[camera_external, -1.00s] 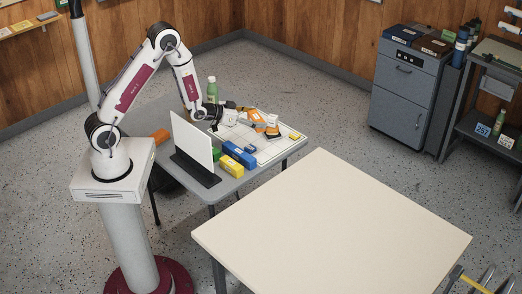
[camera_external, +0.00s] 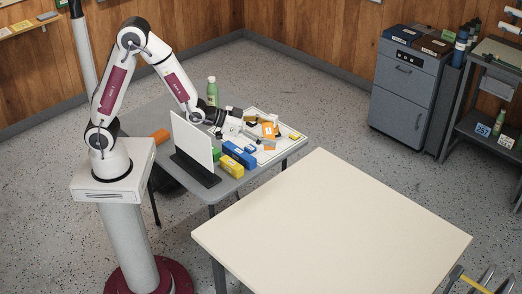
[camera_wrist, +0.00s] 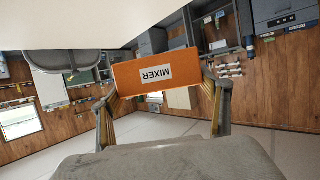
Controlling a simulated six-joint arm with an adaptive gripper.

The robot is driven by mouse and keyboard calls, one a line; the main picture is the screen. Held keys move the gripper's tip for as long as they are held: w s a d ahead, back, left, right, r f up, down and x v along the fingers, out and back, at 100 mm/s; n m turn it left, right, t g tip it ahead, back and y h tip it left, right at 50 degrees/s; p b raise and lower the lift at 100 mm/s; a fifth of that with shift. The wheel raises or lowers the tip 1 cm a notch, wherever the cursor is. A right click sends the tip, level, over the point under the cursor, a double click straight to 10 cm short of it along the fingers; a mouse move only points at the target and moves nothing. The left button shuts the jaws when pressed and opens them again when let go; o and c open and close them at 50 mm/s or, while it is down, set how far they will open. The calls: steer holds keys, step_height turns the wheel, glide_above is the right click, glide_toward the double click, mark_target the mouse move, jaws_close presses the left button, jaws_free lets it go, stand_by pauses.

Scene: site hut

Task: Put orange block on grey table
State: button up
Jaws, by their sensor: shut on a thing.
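My gripper (camera_external: 250,132) is shut on an orange block (camera_external: 268,129) over the white tray area at the right of the grey table (camera_external: 226,184). In the wrist view the orange block (camera_wrist: 142,83), with a white MIXER label that reads upside down, is between both fingers of my gripper (camera_wrist: 163,98). Nothing shows under the block there, and the room appears upside down. In the external view I cannot tell the exact gap between the block and the tray.
The white tray (camera_external: 286,148) holds several small items. A white upright panel (camera_external: 190,138), a green bottle (camera_external: 212,91), blue (camera_external: 239,154) and yellow (camera_external: 231,166) blocks and another orange object (camera_external: 159,135) stand on the grey table. A bare cream table (camera_external: 330,220) is in front.

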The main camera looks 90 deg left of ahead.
mark_target(269, 135)
steer(key=shift+m+h, duration=0.5)
steer(key=shift+h, duration=0.1)
steer(key=d, duration=0.1)
steer(key=d+r, duration=0.1)
steer(key=d, duration=0.3)
steer(key=shift+w+r, duration=0.15)
steer(key=shift+r, duration=0.15)
steer(key=shift+a, duration=0.4)
steer(key=s+a+f+n+y, duration=0.1)
steer(key=a+f, duration=0.4)
steer(key=a, duration=0.8)
steer(key=s+a+f+n+y, duration=0.2)
steer(key=s+a+f, duration=0.2)
steer(key=a, duration=0.9)
steer(key=s+a+f+n+y, duration=0.1)
steer(key=a+f, duration=0.5)
steer(key=a, duration=0.7)
steer(key=shift+s+g+y, duration=0.4)
steer(key=shift+s+y, duration=0.1)
steer(key=shift+s, duration=0.25)
steer(key=shift+f, duration=2.9)
